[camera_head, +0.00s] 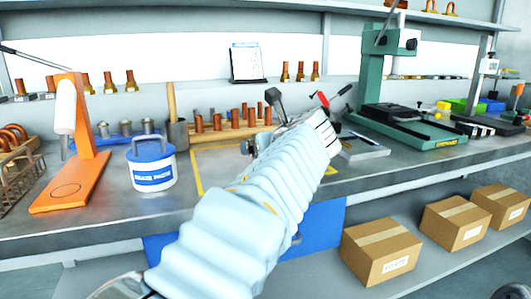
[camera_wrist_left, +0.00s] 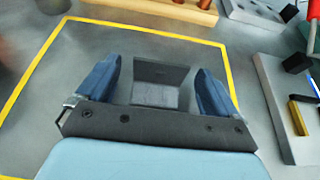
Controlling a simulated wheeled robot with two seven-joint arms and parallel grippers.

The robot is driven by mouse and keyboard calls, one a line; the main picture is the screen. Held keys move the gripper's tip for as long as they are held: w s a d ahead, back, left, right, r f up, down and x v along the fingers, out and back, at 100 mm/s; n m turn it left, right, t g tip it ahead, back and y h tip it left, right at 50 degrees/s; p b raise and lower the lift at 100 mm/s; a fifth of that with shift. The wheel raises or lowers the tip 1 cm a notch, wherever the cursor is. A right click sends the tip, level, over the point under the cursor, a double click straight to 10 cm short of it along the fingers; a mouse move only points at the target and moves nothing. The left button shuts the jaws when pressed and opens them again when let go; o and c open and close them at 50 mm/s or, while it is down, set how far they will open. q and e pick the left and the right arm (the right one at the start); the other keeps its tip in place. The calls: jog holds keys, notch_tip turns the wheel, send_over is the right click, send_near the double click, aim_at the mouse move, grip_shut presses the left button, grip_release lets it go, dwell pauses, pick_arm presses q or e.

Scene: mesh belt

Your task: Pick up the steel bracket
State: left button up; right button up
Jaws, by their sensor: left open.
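The steel bracket (camera_wrist_left: 156,84) is a grey angled piece with an upright face and a flat face. In the left wrist view it sits on the grey bench inside a yellow taped outline (camera_wrist_left: 222,58). My left gripper (camera_wrist_left: 157,70) is open, with one blue finger on each side of the bracket. A gap shows between the bracket and each finger. The near end of the bracket is partly hidden by the dark gripper body. In the head view my pale sleeved left arm covers the bracket and the gripper. My right gripper is not in view.
A wooden rack (camera_wrist_left: 160,8) with copper pieces stands behind the outline. A grey plate (camera_wrist_left: 268,78) lies to its right. A labelled paste tub (camera_head: 152,168), an orange stand (camera_head: 72,188) and a green press (camera_head: 372,75) stand along the bench.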

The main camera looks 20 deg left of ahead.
pick_arm(q)
jog(key=shift+x, duration=1.1)
jog(key=shift+c, duration=0.2)
jog(key=shift+r, duration=0.1)
jog(key=c, duration=1.1)
